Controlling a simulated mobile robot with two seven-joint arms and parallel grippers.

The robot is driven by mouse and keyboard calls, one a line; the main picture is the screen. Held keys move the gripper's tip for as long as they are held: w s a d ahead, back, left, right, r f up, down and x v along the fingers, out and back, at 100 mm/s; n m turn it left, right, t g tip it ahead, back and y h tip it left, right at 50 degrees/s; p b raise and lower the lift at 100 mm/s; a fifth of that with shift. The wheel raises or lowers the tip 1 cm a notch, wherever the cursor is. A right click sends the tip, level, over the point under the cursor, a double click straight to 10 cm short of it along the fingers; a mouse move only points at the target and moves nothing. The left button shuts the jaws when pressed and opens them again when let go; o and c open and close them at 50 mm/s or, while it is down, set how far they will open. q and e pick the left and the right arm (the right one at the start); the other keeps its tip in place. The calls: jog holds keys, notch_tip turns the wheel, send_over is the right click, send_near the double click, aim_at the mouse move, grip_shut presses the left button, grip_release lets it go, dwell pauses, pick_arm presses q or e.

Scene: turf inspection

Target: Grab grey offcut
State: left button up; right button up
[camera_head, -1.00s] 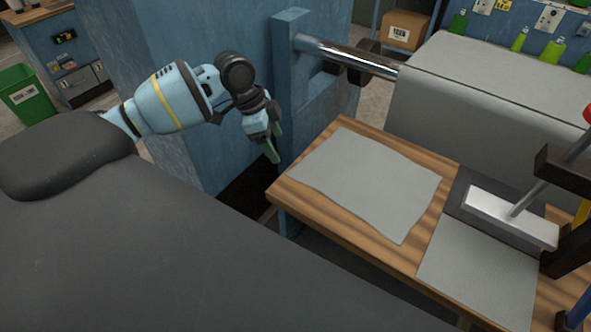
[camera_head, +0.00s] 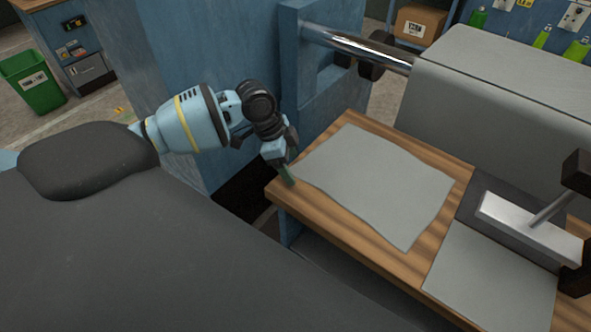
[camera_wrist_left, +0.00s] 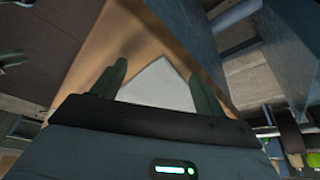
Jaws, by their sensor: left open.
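The grey offcut (camera_head: 378,185) is a flat, wavy-edged sheet lying on the wooden table top (camera_head: 330,213). My left gripper (camera_head: 288,180) is at the table's left corner, close to the offcut's left edge. In the left wrist view the offcut (camera_wrist_left: 158,86) shows as a pale corner between the two open green fingers of the gripper (camera_wrist_left: 158,82). I cannot tell whether the fingers touch it. My right gripper is not in view.
A second grey sheet (camera_head: 490,277) lies at the table's right, beside a dark plate with a metal bar (camera_head: 530,228) on it. A large grey roll (camera_head: 500,95) on a steel shaft (camera_head: 355,42) stands behind the table. A blue machine column (camera_head: 150,60) rises behind my left arm.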

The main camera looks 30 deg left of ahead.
pick_arm(q)
jog(key=shift+f, duration=0.3)
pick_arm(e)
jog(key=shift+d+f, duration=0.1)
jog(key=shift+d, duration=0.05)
pick_arm(q)
jog(key=shift+c, duration=0.4)
jog(key=c, duration=1.1)
grip_shut()
